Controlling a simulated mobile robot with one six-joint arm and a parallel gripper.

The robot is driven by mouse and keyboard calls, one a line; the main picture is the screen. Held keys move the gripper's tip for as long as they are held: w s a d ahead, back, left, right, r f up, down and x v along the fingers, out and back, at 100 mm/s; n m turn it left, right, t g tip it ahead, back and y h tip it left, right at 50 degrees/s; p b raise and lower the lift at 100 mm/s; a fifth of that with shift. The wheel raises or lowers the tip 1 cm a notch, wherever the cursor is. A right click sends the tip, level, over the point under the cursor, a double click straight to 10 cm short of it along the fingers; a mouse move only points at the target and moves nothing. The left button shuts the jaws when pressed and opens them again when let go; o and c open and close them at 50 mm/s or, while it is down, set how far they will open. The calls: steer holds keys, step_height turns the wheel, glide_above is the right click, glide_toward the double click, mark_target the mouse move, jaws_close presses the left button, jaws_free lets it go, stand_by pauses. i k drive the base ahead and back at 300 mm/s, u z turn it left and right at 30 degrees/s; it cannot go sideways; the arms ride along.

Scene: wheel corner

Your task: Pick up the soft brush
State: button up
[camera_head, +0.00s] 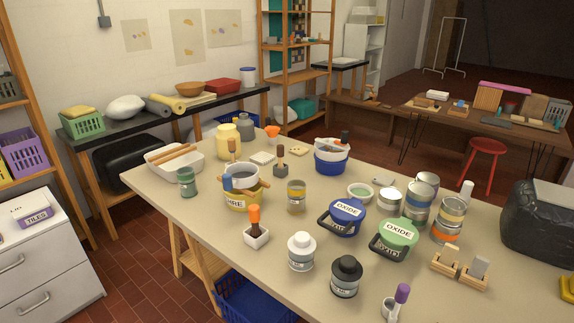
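No label marks a soft brush, and I cannot tell which tool it is. A tool with an orange handle (254,215) stands upright in a small white square pot (257,239) at the front left of the large table. A tool with a purple handle (402,293) leans in a small white holder (389,311) at the front edge. A dark tool with a wooden handle (280,163) stands near the table's middle. More handles stick out of the yellow pail (243,200). Bristles are hidden or too small to see. My gripper is not in view.
Blue (346,214) and green (396,234) lidded tubs marked OXIDE, a white-capped jar (301,252) and a black-capped jar (346,278) crowd the front middle. Stacked cans (418,202) stand to the right. The table's left front strip is clear. A black covered box (540,222) fills the right edge.

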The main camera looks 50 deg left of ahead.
mark_target(280, 148)
steer(key=z, duration=0.05)
steer(key=k, duration=1.75)
steer(key=u, duration=4)
steer(key=i, duration=0.15)
steer(key=z, duration=2.45)
steer(key=i, duration=0.95)
steer(key=u, duration=0.05)
